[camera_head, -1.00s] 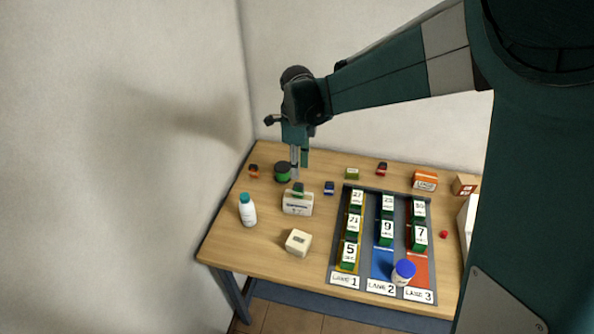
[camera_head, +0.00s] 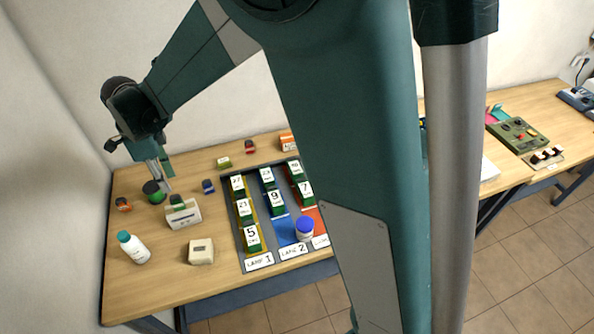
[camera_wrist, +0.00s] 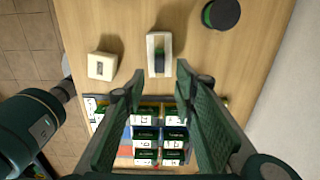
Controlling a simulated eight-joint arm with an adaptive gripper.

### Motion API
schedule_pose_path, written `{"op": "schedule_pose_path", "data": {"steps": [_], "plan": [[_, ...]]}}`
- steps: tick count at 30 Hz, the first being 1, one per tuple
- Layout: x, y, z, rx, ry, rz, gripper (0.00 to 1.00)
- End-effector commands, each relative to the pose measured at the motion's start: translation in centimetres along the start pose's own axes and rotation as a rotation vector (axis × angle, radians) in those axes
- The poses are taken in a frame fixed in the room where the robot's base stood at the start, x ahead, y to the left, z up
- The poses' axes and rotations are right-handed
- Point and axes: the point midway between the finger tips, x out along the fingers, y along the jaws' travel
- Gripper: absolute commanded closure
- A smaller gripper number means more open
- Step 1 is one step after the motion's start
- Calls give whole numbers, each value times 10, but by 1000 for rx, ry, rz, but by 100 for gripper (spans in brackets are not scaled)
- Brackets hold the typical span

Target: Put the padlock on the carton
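My gripper (camera_head: 164,181) hangs above the back left of the table, empty. In the wrist view its two fingers (camera_wrist: 160,72) are spread apart. Beneath them is a white box (camera_wrist: 158,38) with a dark green block on it; the box also shows in the head view (camera_head: 186,217). Small dark-topped pieces that could be padlocks lie on the table: an orange one (camera_head: 123,205), a blue one (camera_head: 208,187) and a red one (camera_head: 250,147). I cannot tell which is the padlock. No brown carton shows now; my arm hides the table's right part.
A green-black round tin (camera_head: 153,193) stands by the gripper. A white bottle (camera_head: 134,248), a cream box (camera_head: 201,252) and an olive box (camera_head: 223,163) stand around. A lane tray (camera_head: 260,262) holds numbered blocks and a blue-capped jar (camera_head: 304,230). An orange box (camera_head: 288,142) is partly hidden.

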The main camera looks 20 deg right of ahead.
Motion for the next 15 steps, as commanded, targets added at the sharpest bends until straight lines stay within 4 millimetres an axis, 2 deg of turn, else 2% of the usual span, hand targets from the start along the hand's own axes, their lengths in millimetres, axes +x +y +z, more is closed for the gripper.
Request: {"op": "schedule_pose_path", "data": {"steps": [8, 15], "plan": [[-24, 6, -32, -88, -16, -33, 72], [-57, 17, -80, -233, -30, -90, 72]]}}
